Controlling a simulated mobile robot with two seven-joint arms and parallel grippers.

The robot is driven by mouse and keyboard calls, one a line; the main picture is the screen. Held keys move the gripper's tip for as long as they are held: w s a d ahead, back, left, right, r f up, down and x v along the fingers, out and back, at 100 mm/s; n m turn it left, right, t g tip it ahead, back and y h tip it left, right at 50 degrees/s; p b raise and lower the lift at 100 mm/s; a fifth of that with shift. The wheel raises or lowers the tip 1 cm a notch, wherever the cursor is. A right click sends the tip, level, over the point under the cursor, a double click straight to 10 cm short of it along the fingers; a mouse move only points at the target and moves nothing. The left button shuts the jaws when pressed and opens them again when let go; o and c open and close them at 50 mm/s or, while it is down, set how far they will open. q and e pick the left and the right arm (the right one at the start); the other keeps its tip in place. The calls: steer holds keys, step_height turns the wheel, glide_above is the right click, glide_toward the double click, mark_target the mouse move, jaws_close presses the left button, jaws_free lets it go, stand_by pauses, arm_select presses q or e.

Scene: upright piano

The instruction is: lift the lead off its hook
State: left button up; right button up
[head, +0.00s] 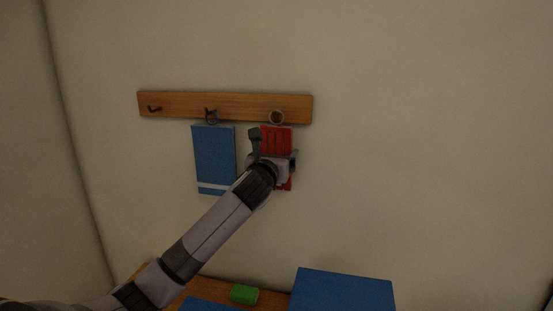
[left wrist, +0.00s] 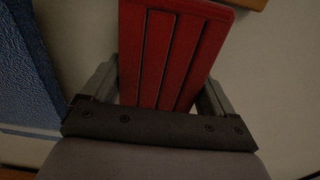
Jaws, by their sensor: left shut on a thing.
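A red, flat, grooved piece (head: 277,139) hangs below a metal ring (head: 276,117) at the right end of a wooden hook rail (head: 240,106). No plain lead shape shows; this red piece is what my left gripper (head: 275,154) holds. The gripper is shut on it, one finger at each side edge, and hides its lower middle. In the left wrist view the red piece (left wrist: 168,50) stands between the two fingers. Whether its ring still sits on a hook I cannot tell. My right gripper is out of view.
A blue panel (head: 214,158) hangs by a ring on the middle hook, close left of the gripper. The left hook (head: 154,109) is bare. Below are a wooden surface (head: 270,301), a green block (head: 244,294) and a blue box (head: 343,291). The wall at right is clear.

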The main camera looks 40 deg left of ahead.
arm_select(q)
steer(key=shift+r, duration=0.75)
steer(key=shift+s+d, duration=0.1)
steer(key=shift+v, duration=2.85)
steer(key=shift+v, duration=2.55)
